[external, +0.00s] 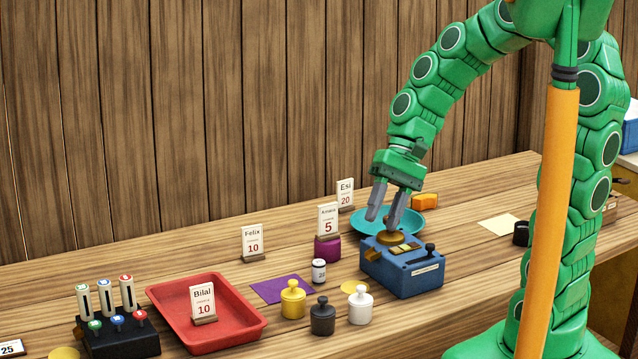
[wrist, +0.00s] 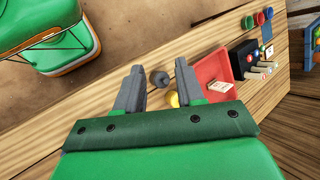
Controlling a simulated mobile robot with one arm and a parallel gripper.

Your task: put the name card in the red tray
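The red tray (external: 168,303) stands on the wooden counter at the left. A white name card reading Bilal 10 (external: 203,299) stands upright in a small wooden foot inside the tray. In the wrist view, the red tray (wrist: 213,66) and the pale card in it (wrist: 220,88) are right of my fingers. Other name cards stand on the counter: Felix (external: 252,240), one marked 5 (external: 328,218) and Esi (external: 345,192). My gripper (external: 383,222) is open, fingers apart, above the blue balance box, well right of the tray. In the wrist view my gripper (wrist: 159,64) holds nothing.
The blue box (external: 404,275) with a brass knob and a teal dish (external: 372,222) are beneath and behind my gripper. Yellow (external: 293,300), black (external: 322,316) and white (external: 360,305) weights stand between box and tray. A dark stamp rack (external: 120,340) is left of the tray.

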